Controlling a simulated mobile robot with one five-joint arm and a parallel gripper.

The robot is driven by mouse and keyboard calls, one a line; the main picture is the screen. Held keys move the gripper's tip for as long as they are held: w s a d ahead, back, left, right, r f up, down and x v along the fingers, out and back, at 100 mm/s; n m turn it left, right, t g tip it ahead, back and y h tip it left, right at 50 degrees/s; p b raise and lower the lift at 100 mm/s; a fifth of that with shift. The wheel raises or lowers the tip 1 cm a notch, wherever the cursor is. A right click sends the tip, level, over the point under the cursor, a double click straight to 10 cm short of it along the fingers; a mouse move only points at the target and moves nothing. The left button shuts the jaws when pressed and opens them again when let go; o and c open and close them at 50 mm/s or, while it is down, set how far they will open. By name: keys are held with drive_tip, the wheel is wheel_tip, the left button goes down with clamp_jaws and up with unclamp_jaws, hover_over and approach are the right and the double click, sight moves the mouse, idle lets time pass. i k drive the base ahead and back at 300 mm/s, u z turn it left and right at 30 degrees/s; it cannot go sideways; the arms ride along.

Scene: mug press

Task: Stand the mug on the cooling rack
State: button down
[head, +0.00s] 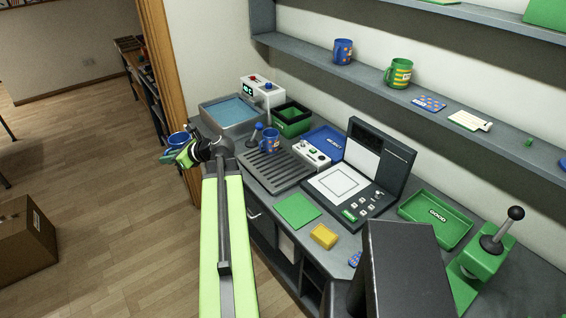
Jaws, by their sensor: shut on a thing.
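My gripper (184,152) is shut on a blue mug (177,139) at the left. The mug's open top faces up and its lower part is partly hidden by the green fingers. In the picture it lies over the floor, left of the counter edge and apart from the rack. The cooling rack (279,172) is a dark slatted tray on the counter, right of my gripper. Another blue mug with an orange mark (270,139) stands upright at the rack's far edge; I cannot tell whether it is on the rack or just behind it.
A water basin (229,112) stands behind the rack, with a green bin (291,121) and blue tray (325,141) nearby. A shelf (363,79) holds more mugs above.

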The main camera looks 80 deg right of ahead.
sight(274, 176)
drive_tip(key=z, duration=0.75)
drive_tip(key=i, duration=0.55)
drive_tip(key=k, duration=0.55)
drive_tip(key=z, duration=1.25)
drive_tip(key=i, duration=0.2)
drive_tip(key=u, duration=0.65)
